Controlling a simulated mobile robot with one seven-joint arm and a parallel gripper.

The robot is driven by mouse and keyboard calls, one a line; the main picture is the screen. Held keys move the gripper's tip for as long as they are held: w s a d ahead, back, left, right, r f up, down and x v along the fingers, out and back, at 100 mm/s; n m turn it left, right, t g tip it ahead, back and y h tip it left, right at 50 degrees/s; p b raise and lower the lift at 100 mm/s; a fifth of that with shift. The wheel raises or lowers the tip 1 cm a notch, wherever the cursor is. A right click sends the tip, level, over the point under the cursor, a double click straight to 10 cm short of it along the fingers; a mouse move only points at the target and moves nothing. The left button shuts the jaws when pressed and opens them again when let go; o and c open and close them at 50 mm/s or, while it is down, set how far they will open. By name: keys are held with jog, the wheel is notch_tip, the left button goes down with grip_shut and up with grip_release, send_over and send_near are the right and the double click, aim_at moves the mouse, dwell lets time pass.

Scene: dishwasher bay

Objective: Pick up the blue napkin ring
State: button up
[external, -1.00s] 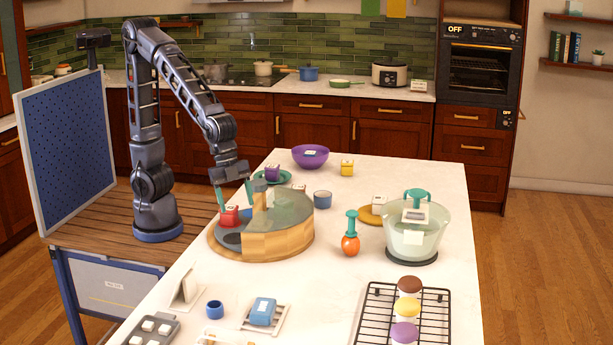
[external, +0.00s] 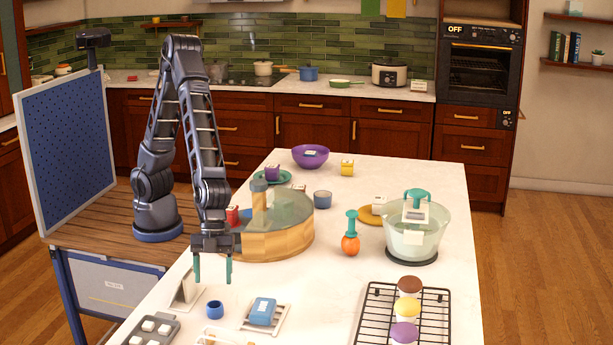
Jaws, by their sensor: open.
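The blue napkin ring (external: 215,309) stands on the white counter near the front left, apart from the things around it. My gripper (external: 213,278) points down above it with its two teal fingers spread and nothing between them. The fingertips are a little above the ring in the picture; the exact height gap cannot be told.
A blue block-like item on a white rack (external: 280,318) lies right of the ring. A white stand (external: 185,290) is to its left, and a grey tray (external: 138,334) with white cubes is at front left. A round wooden box (external: 290,240) with a clear lid stands behind.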

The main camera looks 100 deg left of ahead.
aim_at(215, 318)
jog(key=x, duration=0.9)
jog(key=shift+a, duration=0.2)
jog(key=c, duration=1)
jog(key=shift+c, duration=0.2)
jog(key=shift+r, duration=0.1)
